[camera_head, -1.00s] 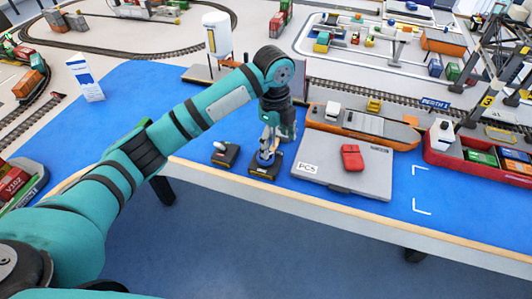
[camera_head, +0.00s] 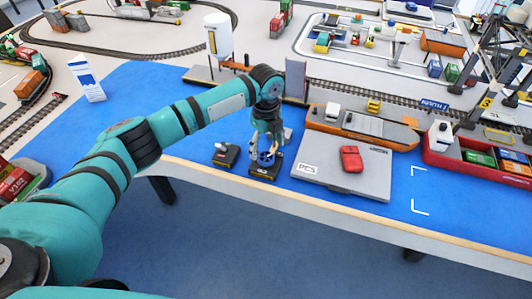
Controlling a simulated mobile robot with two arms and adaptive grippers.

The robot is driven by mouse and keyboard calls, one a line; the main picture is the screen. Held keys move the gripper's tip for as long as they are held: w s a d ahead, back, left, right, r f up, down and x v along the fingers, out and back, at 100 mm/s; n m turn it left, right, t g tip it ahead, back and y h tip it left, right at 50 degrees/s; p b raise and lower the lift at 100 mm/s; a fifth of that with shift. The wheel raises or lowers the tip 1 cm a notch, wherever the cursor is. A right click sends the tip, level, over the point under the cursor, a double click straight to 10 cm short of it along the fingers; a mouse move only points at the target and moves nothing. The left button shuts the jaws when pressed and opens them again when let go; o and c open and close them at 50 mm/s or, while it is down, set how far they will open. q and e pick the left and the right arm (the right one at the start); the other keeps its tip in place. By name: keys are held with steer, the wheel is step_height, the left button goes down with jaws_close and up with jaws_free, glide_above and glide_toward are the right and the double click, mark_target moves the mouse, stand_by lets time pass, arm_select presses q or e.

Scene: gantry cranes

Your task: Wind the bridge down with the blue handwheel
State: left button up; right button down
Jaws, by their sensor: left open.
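The blue handwheel (camera_head: 266,157) sits on a small black base (camera_head: 264,172) near the front edge of the blue table. My left gripper (camera_head: 266,150) points down right at the wheel, with its fingers open around or just above the rim. I cannot tell whether the fingers touch it. The gripper partly hides the wheel. Dark crane legs (camera_head: 485,75) stand at the far right; I cannot tell which part is the bridge. My right gripper is not in view.
A black box with a light lever (camera_head: 225,154) stands just left of the wheel. A grey case (camera_head: 325,179) with a red object (camera_head: 351,159) lies to the right. An orange model ship (camera_head: 395,134) is behind it. The blue tabletop left of my arm is mostly clear.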

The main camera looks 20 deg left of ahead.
mark_target(266, 157)
arm_select(q)
steer(key=shift+f, duration=2.3)
steer(key=c, duration=1.2)
